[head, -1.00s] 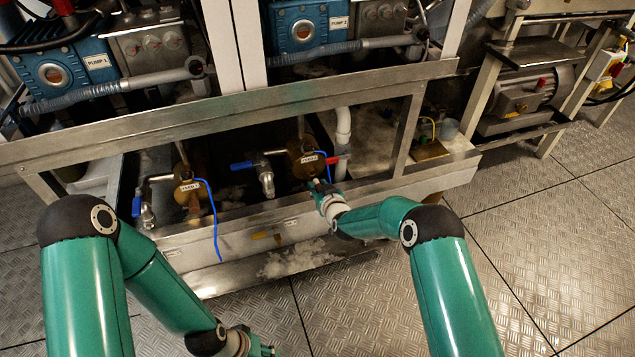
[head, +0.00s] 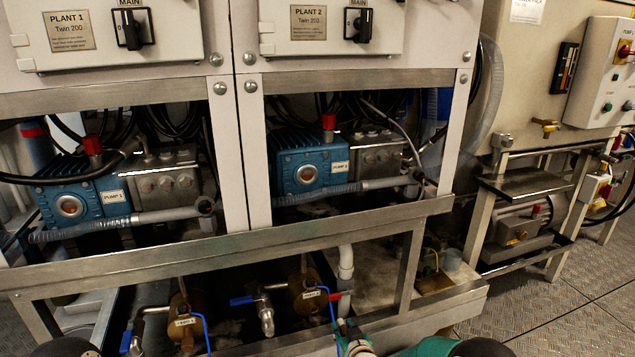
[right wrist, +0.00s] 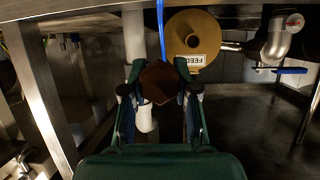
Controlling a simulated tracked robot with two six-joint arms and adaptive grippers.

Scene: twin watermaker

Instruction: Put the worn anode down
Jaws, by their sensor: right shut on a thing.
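In the right wrist view, the fingers of my right gripper (right wrist: 160,70) are shut on a dark brown, rough lump, the worn anode (right wrist: 161,86). Its lower part is hidden between the fingers. In the head view my right gripper (head: 348,338) shows only partly at the bottom edge, just below a brass strainer housing (head: 305,292), and I cannot make out the anode there. A blue cord (right wrist: 161,25) runs behind the anode in the wrist view. My left gripper is out of view.
A second brass housing (head: 183,325) stands to the left, with a blue-handled valve (head: 265,315) between the two. A steel frame rail (head: 240,255) crosses above. A small clear cup (head: 451,259) stands on the ledge at right. A white pipe (head: 345,265) stands beside the right housing.

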